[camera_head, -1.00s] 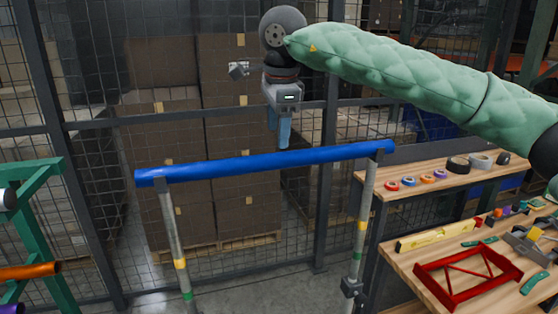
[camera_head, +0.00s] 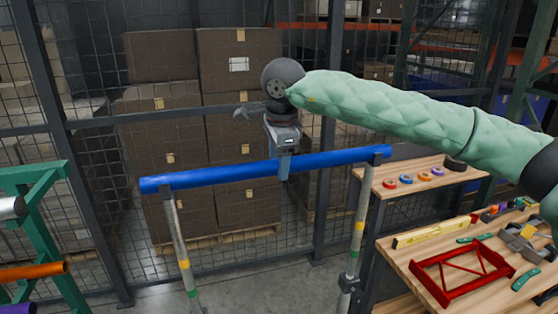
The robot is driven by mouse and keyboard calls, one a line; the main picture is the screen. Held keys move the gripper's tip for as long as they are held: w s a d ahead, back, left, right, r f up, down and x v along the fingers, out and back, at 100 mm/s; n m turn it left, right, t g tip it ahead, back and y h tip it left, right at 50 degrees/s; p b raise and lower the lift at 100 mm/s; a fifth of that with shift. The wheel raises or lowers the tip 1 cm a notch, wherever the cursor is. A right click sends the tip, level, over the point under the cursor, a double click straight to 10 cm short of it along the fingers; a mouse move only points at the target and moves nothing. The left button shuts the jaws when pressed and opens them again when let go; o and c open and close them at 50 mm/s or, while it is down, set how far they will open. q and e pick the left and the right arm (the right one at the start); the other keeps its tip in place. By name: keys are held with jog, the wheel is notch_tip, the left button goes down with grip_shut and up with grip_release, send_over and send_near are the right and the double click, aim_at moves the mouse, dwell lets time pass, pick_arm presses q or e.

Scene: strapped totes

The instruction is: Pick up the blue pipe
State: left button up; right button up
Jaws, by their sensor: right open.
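The blue pipe (camera_head: 225,174) lies across two upright stands, nearly level, its right end slightly higher in the picture. My right gripper (camera_head: 284,176) points down at the pipe, a little right of its middle. Its light blue fingers overlap the pipe in the picture and reach just below its lower edge. The gripper is open; I cannot tell whether the fingers touch the pipe. My left gripper is not in view.
The left stand (camera_head: 181,248) and right stand (camera_head: 360,227) hold the pipe's ends. A wooden workbench (camera_head: 400,275) with a red frame (camera_head: 461,270) stands at right. A green rack (camera_head: 45,225) holds other pipes at left. Mesh fencing and stacked boxes (camera_head: 165,120) lie behind.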

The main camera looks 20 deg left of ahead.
jog(key=shift+f, duration=0.3)
grip_shut()
jog(key=shift+r, duration=0.1)
